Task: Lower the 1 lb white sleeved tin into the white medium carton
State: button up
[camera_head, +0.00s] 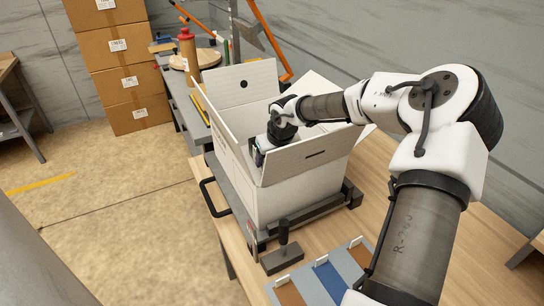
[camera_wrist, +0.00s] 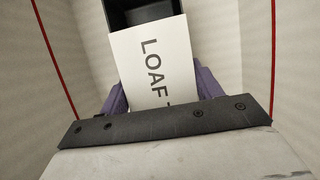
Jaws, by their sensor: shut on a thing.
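The white medium carton (camera_head: 285,203) stands on the bench with its flaps open. My gripper (camera_head: 262,147) reaches down into its mouth near the left side; the carton's front flap hides most of what is below. In the wrist view my gripper (camera_wrist: 160,95) has its purple fingers shut on the two sides of the white sleeved tin (camera_wrist: 150,60). The sleeve reads "LOAF", and the dark open end of the tin (camera_wrist: 150,12) shows past it. Pale carton walls with red edge lines (camera_wrist: 55,65) surround the tin. Whether the tin touches the carton floor cannot be told.
The carton sits in a dark metal frame (camera_head: 330,207) with a black-handled clamp (camera_head: 283,250) in front. A tray with blue and brown strips (camera_head: 325,280) lies on the near bench. A red-capped bottle (camera_head: 187,50) and a round board (camera_head: 197,60) stand behind.

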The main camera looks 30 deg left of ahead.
jog(key=shift+f+b, duration=0.8)
jog(key=shift+f, duration=0.05)
dwell(0.4)
jog(key=o, duration=1.2)
jog(key=shift+o, duration=0.2)
jog(key=b+v, duration=0.2)
jog(key=v, duration=1.2)
jog(key=shift+w+a, duration=0.1)
